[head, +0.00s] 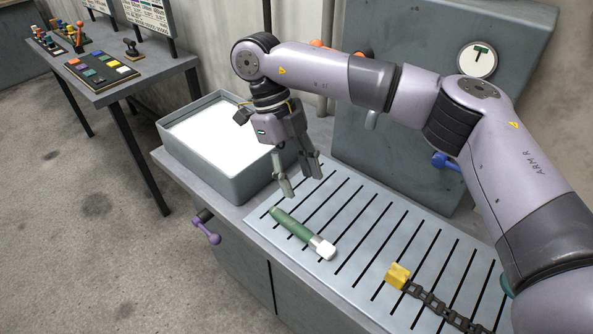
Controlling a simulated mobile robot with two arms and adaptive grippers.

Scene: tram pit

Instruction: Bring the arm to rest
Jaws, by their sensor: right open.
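My right arm (320,68) comes in from the right and arches over the workbench. Its right gripper (303,186) points down above the left end of the slotted plate, beside the grey bin. The fingers are apart with nothing between them. A green cylinder with a white end (300,232) lies on the slotted plate just below and in front of the fingers, apart from them. My left gripper is not in view.
A grey bin with a white inside (250,187) stands left of the gripper. A chain with a yellow end (397,276) lies on the slotted plate (362,222). A grey cabinet (420,170) with a gauge (477,58) stands behind. A purple handle (207,232) juts from the bench front.

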